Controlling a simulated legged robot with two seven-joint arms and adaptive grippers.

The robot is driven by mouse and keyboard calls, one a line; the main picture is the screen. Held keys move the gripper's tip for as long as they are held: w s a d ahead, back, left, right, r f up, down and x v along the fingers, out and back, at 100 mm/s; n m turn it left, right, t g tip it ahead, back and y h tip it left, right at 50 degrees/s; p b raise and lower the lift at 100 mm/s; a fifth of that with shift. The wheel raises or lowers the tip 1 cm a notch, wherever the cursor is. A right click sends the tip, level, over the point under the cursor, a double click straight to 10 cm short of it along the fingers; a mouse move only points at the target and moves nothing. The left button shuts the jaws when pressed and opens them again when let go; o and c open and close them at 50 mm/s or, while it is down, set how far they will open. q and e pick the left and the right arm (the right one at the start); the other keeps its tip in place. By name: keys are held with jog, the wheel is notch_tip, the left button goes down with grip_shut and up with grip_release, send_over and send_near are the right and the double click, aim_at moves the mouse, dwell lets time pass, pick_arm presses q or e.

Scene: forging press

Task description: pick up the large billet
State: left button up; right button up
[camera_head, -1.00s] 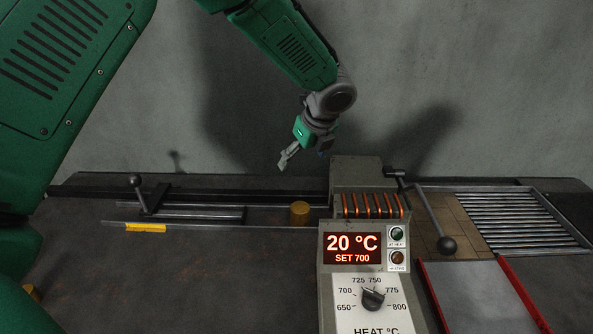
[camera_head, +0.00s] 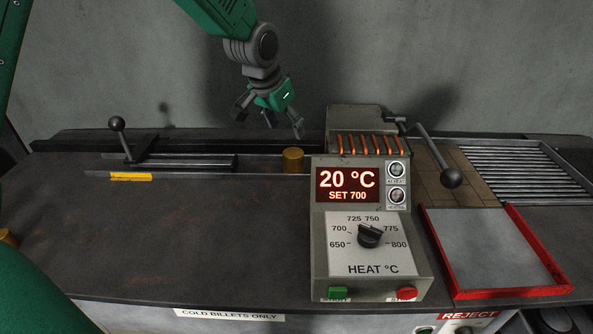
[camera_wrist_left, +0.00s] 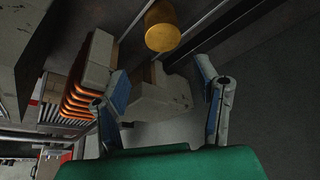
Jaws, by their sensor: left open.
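A brass-coloured cylindrical billet (camera_head: 293,160) stands upright on the bench rail, just left of the heater. It also shows at the top of the left wrist view (camera_wrist_left: 162,26). Part of a second, similar billet (camera_head: 8,238) shows at the left edge; I cannot tell from the pictures which is the large one. My left gripper (camera_head: 270,120) is open and empty, above and a little left of the billet by the heater. In the left wrist view its spread fingers (camera_wrist_left: 161,82) are apart from the billet. My right gripper is not in view.
The heater (camera_head: 368,225) with orange coils and a 20 °C display stands close right of the billet. A ball-ended lever (camera_head: 450,177) and red-edged tray (camera_head: 490,250) lie further right. A slide with a handle (camera_head: 120,135) is left. The bench front-left is clear.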

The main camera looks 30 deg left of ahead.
aim_at(293, 152)
pick_arm(q)
jog(key=x, duration=0.5)
jog(key=a+x, duration=0.1)
jog(key=x, duration=0.2)
jog(key=shift+a+f, duration=0.1)
jog(key=shift+f, duration=0.1)
jog(key=x, duration=0.5)
jog(key=shift+s+d+f+b, duration=0.1)
jog(key=shift+s+d+b, duration=0.1)
jog(key=shift+d+b, duration=0.2)
jog(key=shift+a, duration=0.15)
jog(key=shift+s+a, duration=0.1)
jog(key=shift+a, duration=0.05)
jog(key=c, duration=1.1)
grip_shut()
